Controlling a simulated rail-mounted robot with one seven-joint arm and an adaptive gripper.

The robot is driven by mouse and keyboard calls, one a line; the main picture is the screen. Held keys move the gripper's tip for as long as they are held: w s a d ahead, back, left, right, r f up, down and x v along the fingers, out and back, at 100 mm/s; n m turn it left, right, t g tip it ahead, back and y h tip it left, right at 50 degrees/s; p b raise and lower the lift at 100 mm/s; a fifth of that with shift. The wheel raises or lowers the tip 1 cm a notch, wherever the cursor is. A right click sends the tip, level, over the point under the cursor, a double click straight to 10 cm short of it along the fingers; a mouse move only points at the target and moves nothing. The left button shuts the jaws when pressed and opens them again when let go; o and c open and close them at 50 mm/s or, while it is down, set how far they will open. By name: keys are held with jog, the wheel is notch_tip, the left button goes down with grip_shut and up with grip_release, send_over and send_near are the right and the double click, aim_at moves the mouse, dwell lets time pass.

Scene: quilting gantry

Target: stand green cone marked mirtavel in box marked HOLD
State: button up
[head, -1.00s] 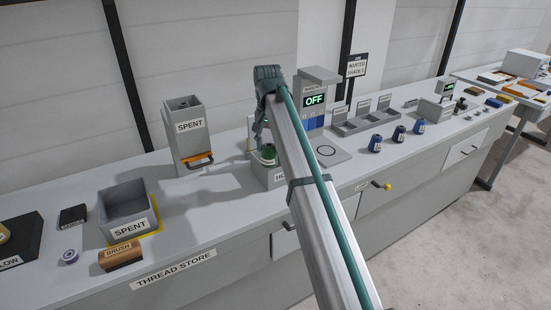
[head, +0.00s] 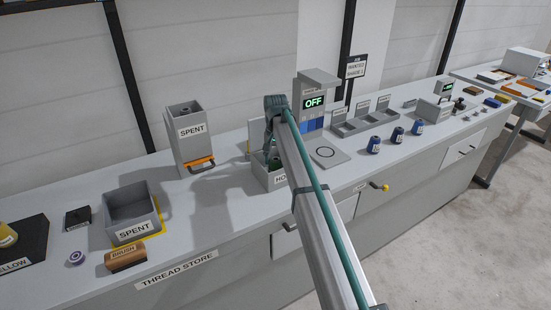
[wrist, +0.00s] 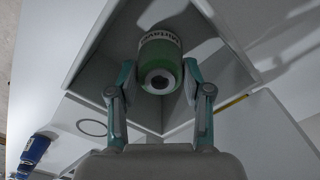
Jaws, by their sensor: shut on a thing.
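The green cone (wrist: 160,58) shows in the wrist view with a white band reading "Mirtavel" and a dark hole in its near end. My gripper (wrist: 160,80) is shut on it, one finger at each side. The grey box marked HOLD (head: 266,178) stands on the counter in the head view, its label partly hidden by my arm. The cone sits inside the box's walls, and a bit of its green (head: 274,164) shows there. My gripper (head: 272,148) reaches down into the box from above. I cannot tell whether the cone touches the floor.
A tall SPENT bin (head: 190,140) stands left of the box, and a low SPENT box (head: 132,212) is farther left. A device reading OFF (head: 315,104) and a plate with a ring (head: 326,153) are to the right. Several blue cones (head: 374,145) stand beyond.

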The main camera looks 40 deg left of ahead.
aim_at(275, 159)
jog(key=shift+f, duration=0.2)
jog(key=o, duration=1.3)
jog(key=shift+c, duration=0.2)
jog(key=shift+r, duration=0.1)
notch_tip(275, 159, up, 12)
jog(key=b, duration=0.2)
jog(key=shift+b, duration=0.35)
